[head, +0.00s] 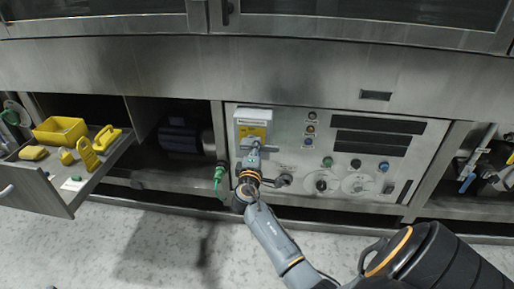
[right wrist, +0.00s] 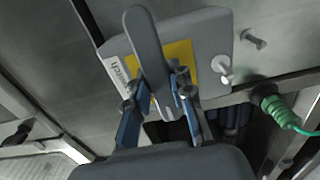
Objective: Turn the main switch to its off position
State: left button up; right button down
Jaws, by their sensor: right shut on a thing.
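The main switch (head: 240,121) is a light grey box with a yellow plate and a printed label, at the left end of the steel control panel. In the right wrist view its grey lever handle (right wrist: 146,45) stands in front of the yellow plate (right wrist: 179,54), tilted a little in that picture. My right gripper (head: 254,158) is at the front of the switch. In the right wrist view its blue and grey fingers (right wrist: 156,92) are shut on the handle, one on each side. The gripper hides part of the box. My left gripper is not in view.
The control panel (head: 290,122) carries several knobs, lamps and dark displays right of the switch. A green connector with a cable (head: 219,172) hangs close left of it. An open drawer (head: 40,190) with yellow items juts out at the far left. The floor in front is clear.

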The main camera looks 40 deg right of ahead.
jog(key=shift+r, duration=0.15)
jog(key=c, duration=1.2)
grip_release()
jog(key=shift+o, duration=0.2)
jog(key=shift+s+a, duration=0.1)
jog(key=shift+a, duration=0.1)
jog(key=v, duration=1.1)
jog(key=shift+s+a, duration=0.2)
